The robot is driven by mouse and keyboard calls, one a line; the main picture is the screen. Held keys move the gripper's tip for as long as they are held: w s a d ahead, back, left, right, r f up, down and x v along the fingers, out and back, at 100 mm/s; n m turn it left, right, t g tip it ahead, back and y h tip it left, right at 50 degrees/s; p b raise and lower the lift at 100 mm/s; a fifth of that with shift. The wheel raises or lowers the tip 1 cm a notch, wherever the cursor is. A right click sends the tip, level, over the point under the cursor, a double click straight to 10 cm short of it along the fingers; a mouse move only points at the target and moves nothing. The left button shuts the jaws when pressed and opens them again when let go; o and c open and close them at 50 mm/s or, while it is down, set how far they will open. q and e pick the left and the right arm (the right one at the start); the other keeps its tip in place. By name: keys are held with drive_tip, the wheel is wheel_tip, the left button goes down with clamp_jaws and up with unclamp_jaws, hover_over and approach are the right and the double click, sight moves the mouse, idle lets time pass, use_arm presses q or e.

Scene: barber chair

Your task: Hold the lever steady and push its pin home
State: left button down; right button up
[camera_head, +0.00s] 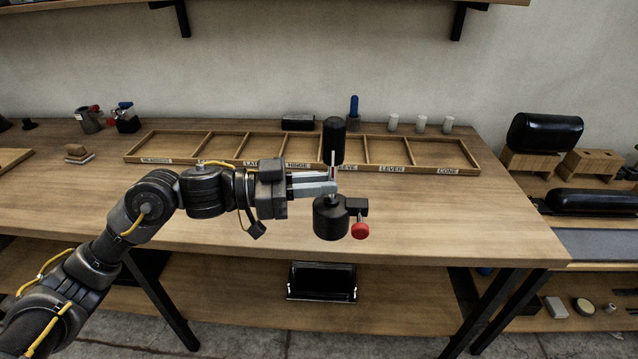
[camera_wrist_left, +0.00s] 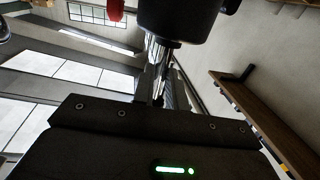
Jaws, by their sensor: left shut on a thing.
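My left gripper (camera_head: 331,183) is shut on the bright metal shaft of the lever and holds it upright, above the front part of the workbench. The lever has a black cylindrical grip (camera_head: 333,140) at the top and a thick black body (camera_head: 330,217) below the fingers. A red knob (camera_head: 360,231) sticks out from a small black block at the body's right side; it may be the pin's head, but I cannot tell how far in it sits. In the left wrist view a black cylinder of the lever (camera_wrist_left: 180,18) and the red knob (camera_wrist_left: 116,10) show at the top edge. My right gripper is not in view.
A wooden tray (camera_head: 190,134) with labelled compartments lies behind the lever on the workbench (camera_head: 230,225). A blue-handled tool (camera_head: 354,105), white cylinders (camera_head: 421,123) and a black box (camera_head: 298,122) stand behind it. Black cushions lie on the right. The bench's front right is clear.

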use_arm(q)
drive_tip(key=shift+w+f+b, duration=0.35)
drive_tip(key=shift+w+f, duration=0.35)
drive_tip(key=shift+w, duration=0.15)
drive_tip(key=w+f+b, duration=0.6)
drive_tip(key=w+f, duration=0.3)
drive_tip(key=w, duration=0.2)
drive_tip(key=shift+w+a+f+b, duration=0.15)
drive_tip(key=shift+a+f+b, duration=0.05)
drive_tip(key=shift+a+b, duration=0.15)
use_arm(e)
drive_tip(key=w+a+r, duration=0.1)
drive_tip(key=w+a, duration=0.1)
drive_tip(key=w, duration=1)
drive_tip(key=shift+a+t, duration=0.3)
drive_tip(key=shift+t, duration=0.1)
